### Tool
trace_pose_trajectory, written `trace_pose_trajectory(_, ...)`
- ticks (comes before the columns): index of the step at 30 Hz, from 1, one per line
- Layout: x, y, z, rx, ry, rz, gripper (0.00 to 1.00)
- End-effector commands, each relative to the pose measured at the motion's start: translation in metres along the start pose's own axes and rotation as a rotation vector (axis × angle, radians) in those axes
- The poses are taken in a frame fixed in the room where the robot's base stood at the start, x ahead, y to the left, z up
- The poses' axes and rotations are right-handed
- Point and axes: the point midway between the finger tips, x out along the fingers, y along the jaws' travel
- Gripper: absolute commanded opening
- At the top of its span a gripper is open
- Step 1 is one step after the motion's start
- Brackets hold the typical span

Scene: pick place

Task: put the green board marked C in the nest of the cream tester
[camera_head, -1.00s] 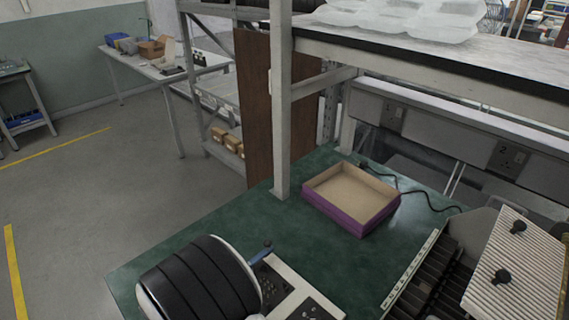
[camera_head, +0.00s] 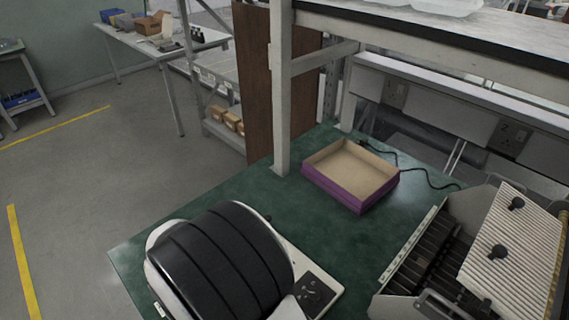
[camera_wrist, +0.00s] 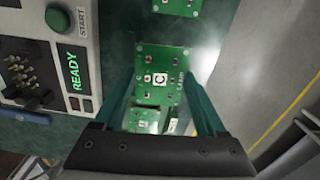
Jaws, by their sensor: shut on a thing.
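In the wrist view, the green board marked C (camera_wrist: 162,82) is between the two teal fingers of my gripper (camera_wrist: 164,92), which is shut on it. The cream tester (camera_wrist: 85,45) is at the left of the wrist view, with a green START button, a lit READY sign and a dark nest area (camera_wrist: 20,72) with pins. In the head view, part of the tester (camera_head: 322,290) shows beside my dark arm, which hides the rest. My gripper and the board are hidden there.
Another green board (camera_wrist: 178,5) shows at the top of the wrist view. In the head view, a purple-sided open box (camera_head: 345,190) stands on the green bench (camera_head: 285,215). A slatted rack (camera_head: 425,262) and a ribbed-top device (camera_head: 515,240) are at the right. A shelf post stands behind.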

Motion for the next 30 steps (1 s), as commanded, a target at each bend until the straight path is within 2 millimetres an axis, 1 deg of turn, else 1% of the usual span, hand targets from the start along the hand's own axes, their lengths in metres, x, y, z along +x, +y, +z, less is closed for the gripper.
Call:
trace_pose_trajectory(3,-0.01,0.0,0.0,0.0,0.002,0.0,0.34)
trace_pose_trajectory(6,-0.014,0.0,0.0,-0.001,0.001,0.0,0.34)
trace_pose_trajectory(20,-0.015,0.002,-0.001,0.001,0.001,0.0,0.34)
trace_pose_trajectory(23,-0.019,0.018,-0.008,0.011,0.002,0.001,0.34)
trace_pose_trajectory(25,-0.025,0.04,-0.016,0.024,0.002,0.001,0.34)
trace_pose_trajectory(26,-0.028,0.052,-0.02,0.03,0.003,0.001,0.34)
trace_pose_trajectory(27,-0.033,0.069,-0.024,0.037,0.002,0.002,0.34)
trace_pose_trajectory(29,-0.04,0.097,-0.029,0.05,0.003,0.002,0.34)
trace_pose_trajectory(30,-0.045,0.116,-0.03,0.059,0.003,0.002,0.34)
